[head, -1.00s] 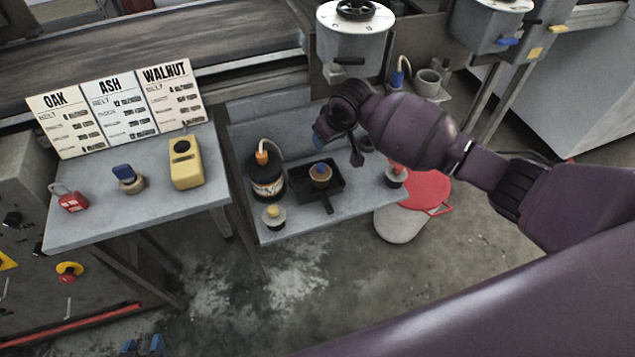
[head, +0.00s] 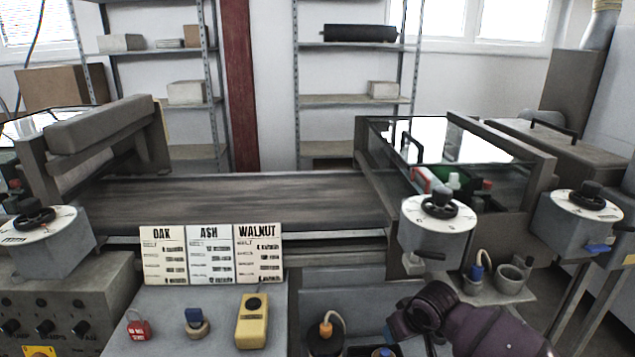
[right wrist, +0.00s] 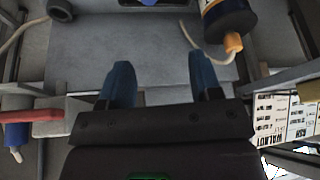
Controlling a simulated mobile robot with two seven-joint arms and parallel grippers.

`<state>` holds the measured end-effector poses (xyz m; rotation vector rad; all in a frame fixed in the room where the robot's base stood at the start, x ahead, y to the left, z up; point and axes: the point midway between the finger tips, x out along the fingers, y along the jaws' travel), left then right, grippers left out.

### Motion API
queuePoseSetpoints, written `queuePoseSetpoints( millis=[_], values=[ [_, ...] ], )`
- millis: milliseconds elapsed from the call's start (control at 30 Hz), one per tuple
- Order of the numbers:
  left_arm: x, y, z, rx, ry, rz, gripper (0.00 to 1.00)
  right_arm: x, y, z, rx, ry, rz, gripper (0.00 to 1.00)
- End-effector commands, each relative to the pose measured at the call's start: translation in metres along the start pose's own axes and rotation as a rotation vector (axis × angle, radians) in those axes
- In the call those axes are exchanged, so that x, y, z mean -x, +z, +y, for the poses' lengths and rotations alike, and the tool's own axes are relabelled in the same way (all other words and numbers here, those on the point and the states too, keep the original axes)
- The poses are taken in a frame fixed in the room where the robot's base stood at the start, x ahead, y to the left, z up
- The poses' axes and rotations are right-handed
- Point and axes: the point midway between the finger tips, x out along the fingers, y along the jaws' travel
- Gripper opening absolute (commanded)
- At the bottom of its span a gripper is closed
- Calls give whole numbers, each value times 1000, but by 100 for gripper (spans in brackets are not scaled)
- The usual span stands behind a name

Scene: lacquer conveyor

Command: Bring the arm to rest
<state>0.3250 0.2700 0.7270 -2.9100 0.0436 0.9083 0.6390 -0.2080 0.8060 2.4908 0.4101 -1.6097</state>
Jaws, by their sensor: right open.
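My right arm comes in from the lower right of the head view. Its dark purple wrist and gripper (head: 402,322) are over the low grey shelf, to the right of a dark bottle with an orange tip (head: 325,338). In the right wrist view the two blue fingers (right wrist: 160,78) are spread apart with nothing between them. Bare grey surface (right wrist: 155,50) shows beyond them. The bottle (right wrist: 218,15) is beyond the fingers at the upper right there, apart from them. My left gripper is not in view.
A grey table holds a red padlock (head: 138,327), a blue-topped stamp (head: 194,322), a yellow device (head: 251,322) and OAK, ASH and WALNUT cards (head: 211,255). A conveyor belt (head: 240,200) runs behind.

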Motion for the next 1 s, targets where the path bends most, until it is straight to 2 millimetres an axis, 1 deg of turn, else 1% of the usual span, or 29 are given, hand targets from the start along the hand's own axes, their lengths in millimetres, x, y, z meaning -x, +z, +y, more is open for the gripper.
queuePoseSetpoints(
  millis=[33, 200, 267, 300, 467, 633, 767, 867, 1000],
  values=[
    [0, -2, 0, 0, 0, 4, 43, -8, 16, -8, -3, -20, 10, 58],
    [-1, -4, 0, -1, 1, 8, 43, -24, 63, -30, -15, -71, 96, 58],
    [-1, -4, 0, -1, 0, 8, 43, -27, 79, -37, -21, -83, 130, 58],
    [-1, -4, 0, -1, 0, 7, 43, -29, 90, -41, -28, -88, 151, 58],
    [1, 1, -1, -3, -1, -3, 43, -29, 133, -52, -56, -93, 238, 58],
    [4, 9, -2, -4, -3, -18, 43, -20, 178, -57, -92, -65, 327, 58],
    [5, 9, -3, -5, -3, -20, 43, -8, 212, -56, -116, -21, 388, 58],
    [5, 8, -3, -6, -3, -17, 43, 4, 239, -53, -131, 27, 429, 58],
    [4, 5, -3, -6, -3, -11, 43, 25, 276, -46, -143, 109, 476, 58]
  ],
)
